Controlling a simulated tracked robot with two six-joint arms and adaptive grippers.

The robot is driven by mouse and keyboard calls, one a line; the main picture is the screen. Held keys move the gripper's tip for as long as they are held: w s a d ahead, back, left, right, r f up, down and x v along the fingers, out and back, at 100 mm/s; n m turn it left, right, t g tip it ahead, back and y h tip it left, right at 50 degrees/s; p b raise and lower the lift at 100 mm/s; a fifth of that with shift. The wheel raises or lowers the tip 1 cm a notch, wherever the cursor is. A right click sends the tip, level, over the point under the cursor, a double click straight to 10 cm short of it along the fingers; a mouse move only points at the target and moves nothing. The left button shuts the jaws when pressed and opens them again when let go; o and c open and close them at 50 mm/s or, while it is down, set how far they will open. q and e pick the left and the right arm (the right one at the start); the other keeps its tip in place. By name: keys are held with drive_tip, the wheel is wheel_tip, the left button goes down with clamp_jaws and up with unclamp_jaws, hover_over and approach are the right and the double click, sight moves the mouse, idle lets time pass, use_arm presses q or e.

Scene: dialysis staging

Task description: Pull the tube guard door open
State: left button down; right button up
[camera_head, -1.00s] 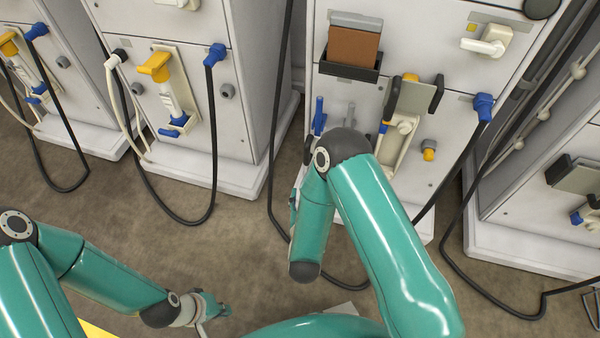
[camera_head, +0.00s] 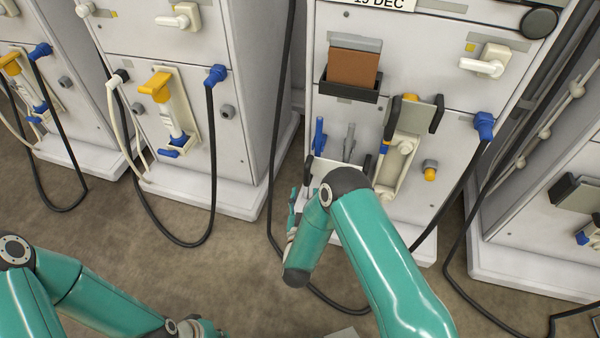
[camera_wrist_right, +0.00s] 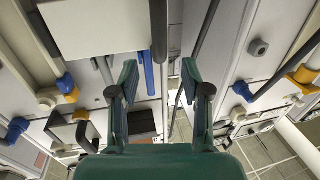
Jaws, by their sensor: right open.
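The tube guard door appears to be the small grey plate (camera_head: 415,113) with black edge pieces on the front of the middle machine. It stands over the upper part of a cream tube channel (camera_head: 398,165). It also shows at lower left in the wrist view (camera_wrist_right: 68,132). My right gripper (camera_head: 296,208) is low and left of the door, apart from it, partly hidden behind my right arm. In the wrist view its two teal fingers (camera_wrist_right: 157,78) are spread with nothing between them.
A white plate (camera_head: 318,172) juts out close to my right gripper, below blue (camera_head: 319,137) and grey (camera_head: 349,142) connectors. A black holder (camera_head: 350,88) with a brown box is above. Black hose (camera_head: 272,150) hangs at the left. Similar machines stand on both sides.

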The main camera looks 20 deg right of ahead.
sight(306, 175)
drive_tip(key=b+x, duration=0.1)
drive_tip(key=x, duration=0.8)
clamp_jaws()
